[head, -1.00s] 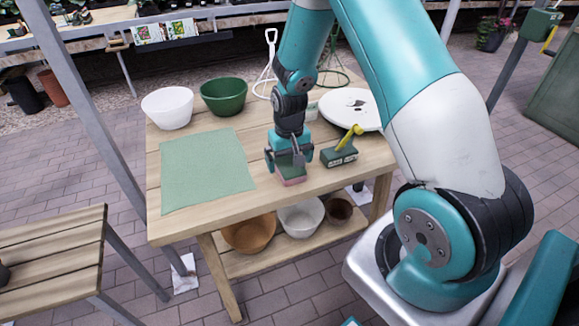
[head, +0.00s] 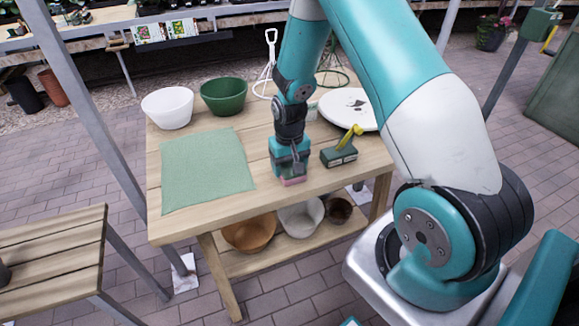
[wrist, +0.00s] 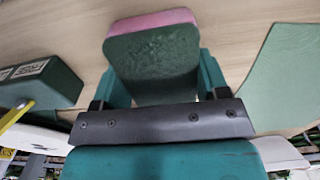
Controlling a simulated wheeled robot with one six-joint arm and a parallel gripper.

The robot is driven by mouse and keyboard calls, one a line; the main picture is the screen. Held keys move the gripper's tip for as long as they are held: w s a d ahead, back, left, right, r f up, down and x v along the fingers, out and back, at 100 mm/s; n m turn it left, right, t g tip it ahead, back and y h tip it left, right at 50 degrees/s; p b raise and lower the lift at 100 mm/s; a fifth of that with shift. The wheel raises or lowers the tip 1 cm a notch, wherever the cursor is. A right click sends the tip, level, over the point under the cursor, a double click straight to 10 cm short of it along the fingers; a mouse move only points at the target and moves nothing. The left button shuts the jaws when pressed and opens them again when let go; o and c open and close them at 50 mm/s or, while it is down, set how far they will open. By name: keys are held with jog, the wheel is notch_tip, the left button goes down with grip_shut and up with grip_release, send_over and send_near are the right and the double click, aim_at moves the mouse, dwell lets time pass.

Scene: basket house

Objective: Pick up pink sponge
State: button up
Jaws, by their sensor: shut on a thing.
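The pink sponge (head: 292,181) is a small block, pink on one layer and dark green on the other. It is at the front edge area of the wooden table in the head view. In the wrist view the sponge (wrist: 153,60) sits between the two teal fingers, its green face toward the camera and a pink strip along its far edge. My gripper (head: 290,168) is shut on it, pointing down at the tabletop. My gripper also shows in the wrist view (wrist: 155,88). I cannot tell whether the sponge touches the table.
A dark green box with a yellow handle (head: 340,156) stands close to the right. A green mat (head: 205,170) lies to the left. White (head: 167,108) and green (head: 223,96) bowls stand behind. A white round plate (head: 352,108) is at the back right.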

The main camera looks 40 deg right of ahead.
aim_at(289, 164)
notch_tip(289, 164, up, 20)
dwell(0.4)
